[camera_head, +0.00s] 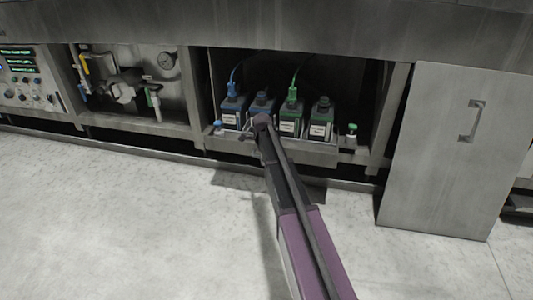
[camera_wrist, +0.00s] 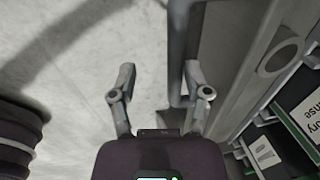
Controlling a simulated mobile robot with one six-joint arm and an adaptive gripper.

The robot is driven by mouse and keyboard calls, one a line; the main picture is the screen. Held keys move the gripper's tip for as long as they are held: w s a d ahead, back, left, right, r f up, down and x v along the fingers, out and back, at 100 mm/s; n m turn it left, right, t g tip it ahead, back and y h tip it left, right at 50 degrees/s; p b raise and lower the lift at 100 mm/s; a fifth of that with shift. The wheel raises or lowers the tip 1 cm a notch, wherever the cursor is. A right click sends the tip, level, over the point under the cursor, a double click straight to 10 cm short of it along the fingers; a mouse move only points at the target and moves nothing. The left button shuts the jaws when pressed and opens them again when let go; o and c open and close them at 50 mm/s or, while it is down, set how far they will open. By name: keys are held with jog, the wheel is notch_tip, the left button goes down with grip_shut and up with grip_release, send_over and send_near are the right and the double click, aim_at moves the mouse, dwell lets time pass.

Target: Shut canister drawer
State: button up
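The canister drawer (camera_head: 318,156) stands out of its open bay in the head view. Several dark canisters (camera_head: 290,122) with blue or green caps stand in it. My arm reaches to the drawer's front, and my gripper (camera_head: 238,133) is beside its left part, small and partly hidden. In the wrist view my gripper (camera_wrist: 158,76) is open, with its two fingers apart. A grey handle bar (camera_wrist: 177,45) lies close to the right finger, toward the space between the fingers. I cannot tell whether they touch. The drawer's wall and canister labels (camera_wrist: 265,152) show at the right.
A large grey door panel (camera_head: 447,150) with a handle stands to the right of the bay. Left of it are a bay with pipes and a gauge (camera_head: 167,61) and a control panel (camera_head: 22,78). The pale floor (camera_head: 110,220) in front is clear.

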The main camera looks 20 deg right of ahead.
jog(key=s+a, duration=0.5)
jog(key=s, duration=0.3)
jog(key=s+a, duration=0.5)
jog(key=s, duration=0.4)
notch_tip(320, 180, up, 14)
jog(key=s+a+p, duration=0.1)
jog(key=p, duration=1.2)
jog(key=shift+f+p, duration=0.2)
jog(key=shift+p, duration=0.15)
jog(key=shift+s, duration=0.15)
jog(key=s+r+n+g+y+p, duration=0.1)
jog(key=s+r+n+p, duration=0.3)
jog(key=s+n, duration=0.55)
jog(key=s+r+n+g+p, duration=0.1)
jog(key=s+r+n+p, duration=0.25)
jog(key=n, duration=1.15)
notch_tip(320, 180, up, 38)
jog(key=p, duration=3.8)
jog(key=shift+s+a, duration=0.2)
jog(key=shift+s, duration=0.15)
